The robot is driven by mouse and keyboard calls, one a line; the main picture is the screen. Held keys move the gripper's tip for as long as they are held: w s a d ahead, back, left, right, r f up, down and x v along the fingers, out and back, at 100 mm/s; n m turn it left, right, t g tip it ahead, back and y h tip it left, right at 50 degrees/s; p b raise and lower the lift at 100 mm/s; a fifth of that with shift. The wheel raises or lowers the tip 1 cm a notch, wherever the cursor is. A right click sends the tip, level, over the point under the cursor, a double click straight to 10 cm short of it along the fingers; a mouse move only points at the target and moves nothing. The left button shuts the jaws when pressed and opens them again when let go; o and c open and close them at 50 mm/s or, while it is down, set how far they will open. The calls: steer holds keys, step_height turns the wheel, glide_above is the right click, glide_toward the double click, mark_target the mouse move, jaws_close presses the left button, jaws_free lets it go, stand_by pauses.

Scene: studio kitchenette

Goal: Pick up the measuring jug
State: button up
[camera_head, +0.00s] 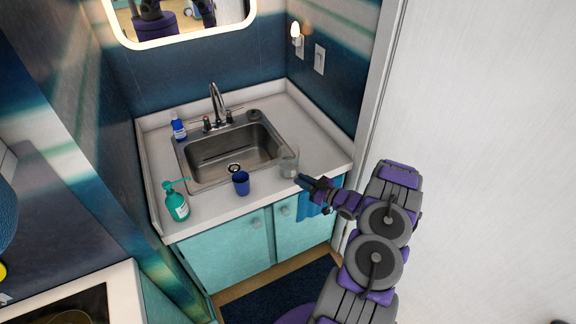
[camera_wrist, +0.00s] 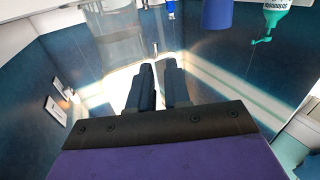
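The measuring jug (camera_head: 289,162) looks like a clear, see-through vessel standing upright on the counter at the sink's right front corner. In the wrist view a clear vessel (camera_wrist: 108,38) shows at upper left, beyond the fingers; its outline is faint. My gripper (camera_head: 303,180) is just right of and in front of the jug, near the counter's front edge. In the wrist view its two dark fingers (camera_wrist: 160,75) have a narrow gap between them with nothing held. The fingers appear apart from the jug.
A blue cup (camera_head: 241,183) stands left of the jug; a teal pump bottle (camera_head: 176,201) is farther left. A blue bottle (camera_head: 179,127) stands behind. The steel sink (camera_head: 206,166) fills the middle of the counter (camera_head: 215,209). A white wall (camera_head: 480,130) is at right.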

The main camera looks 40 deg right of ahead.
mark_target(287, 164)
steer(key=shift+b+x, duration=0.55)
steer(key=shift+x, duration=2.6)
steer(key=b+x, duration=0.1)
steer(key=x, duration=0.2)
steer(key=shift+w+a+f, duration=0.15)
steer(key=shift+w+a, duration=0.25)
steer(key=shift+w, duration=0.05)
jaws_close()
